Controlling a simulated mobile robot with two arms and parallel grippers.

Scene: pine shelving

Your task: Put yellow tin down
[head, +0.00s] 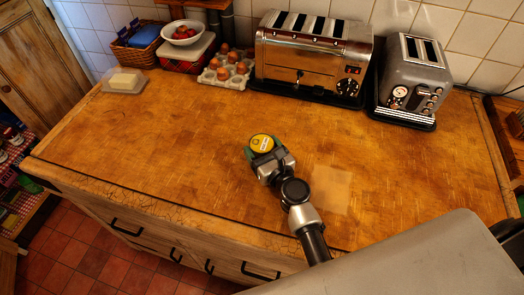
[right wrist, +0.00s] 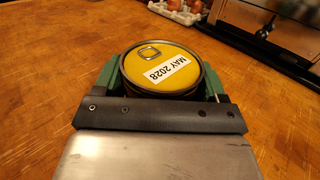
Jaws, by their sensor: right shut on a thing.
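The yellow tin (head: 262,142) is round, with a yellow lid facing up, in the middle of the head view above the wooden counter (head: 170,135). In the right wrist view the tin (right wrist: 158,68) shows a ring pull and a white label reading "MAY 2028". My right gripper (head: 264,152) is shut on it, with green fingers on either side of the tin; it also shows in the right wrist view (right wrist: 160,85). The tin's underside is hidden, so I cannot tell whether it touches the counter. My left gripper is not in view.
A large chrome toaster (head: 310,60) and a smaller grey toaster (head: 412,82) stand along the back wall. An egg tray (head: 226,70), a white bowl (head: 181,32), a wicker basket (head: 138,45) and a butter dish (head: 125,82) are at back left. The counter around the tin is clear.

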